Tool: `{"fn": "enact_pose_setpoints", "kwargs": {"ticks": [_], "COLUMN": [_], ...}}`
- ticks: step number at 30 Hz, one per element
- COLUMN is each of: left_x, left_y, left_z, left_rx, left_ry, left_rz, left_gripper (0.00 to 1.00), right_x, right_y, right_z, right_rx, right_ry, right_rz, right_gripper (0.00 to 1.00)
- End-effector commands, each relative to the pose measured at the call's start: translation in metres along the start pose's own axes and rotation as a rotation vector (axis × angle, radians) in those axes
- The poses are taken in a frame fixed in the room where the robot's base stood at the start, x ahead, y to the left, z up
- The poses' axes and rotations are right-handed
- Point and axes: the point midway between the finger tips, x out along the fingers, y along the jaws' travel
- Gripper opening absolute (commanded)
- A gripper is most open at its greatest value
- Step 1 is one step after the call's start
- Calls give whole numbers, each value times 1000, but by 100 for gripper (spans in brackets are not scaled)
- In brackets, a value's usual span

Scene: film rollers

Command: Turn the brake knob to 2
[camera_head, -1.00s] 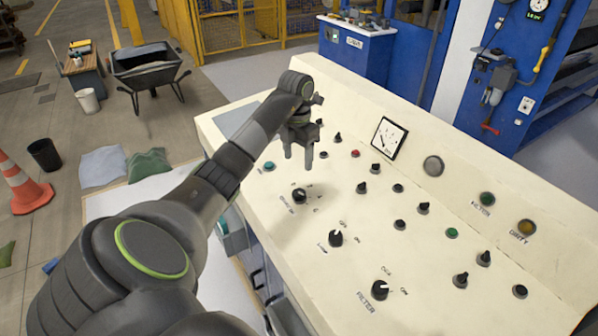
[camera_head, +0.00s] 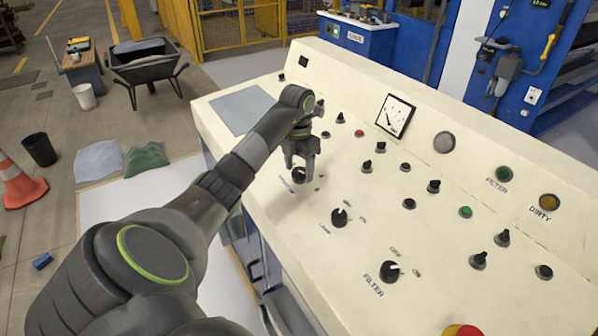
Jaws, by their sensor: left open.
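The sloping cream control panel (camera_head: 330,262) fills the middle and right. A black rotary knob (camera_head: 299,176), the leftmost of three large ones in the front row, appears to be the brake knob. Its label is too small to read, and its pointer is partly hidden by my gripper. My left gripper (camera_head: 300,167) is open and points down at this knob, with its fingertips on either side of the knob's top in the picture. I cannot tell if they touch it. My right gripper is not in view.
Two more large knobs, one in the middle (camera_head: 340,217) and the filter knob (camera_head: 389,271), stand to the right. Several small switches and buttons lie behind, with a meter (camera_head: 395,116). A red and yellow button (camera_head: 462,330) shows at the bottom edge.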

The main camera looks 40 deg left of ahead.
Motion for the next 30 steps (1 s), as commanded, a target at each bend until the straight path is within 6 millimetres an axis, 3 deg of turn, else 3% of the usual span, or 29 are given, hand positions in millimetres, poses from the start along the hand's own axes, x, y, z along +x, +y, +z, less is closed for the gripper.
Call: {"fn": "enact_pose_setpoints", "kwargs": {"ticks": [9,19,30], "left_x": [4,4,4], "left_y": [0,0,0], "left_z": [0,0,0], "left_rx": [0,0,-63], "left_ry": [0,-1,-1], "left_rz": [0,0,-5], "left_gripper": [58,15,14], "right_x": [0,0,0], "right_y": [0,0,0], "right_z": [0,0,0], "right_rx": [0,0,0], "right_ry": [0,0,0], "right_rz": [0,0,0], "right_gripper": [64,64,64]}}
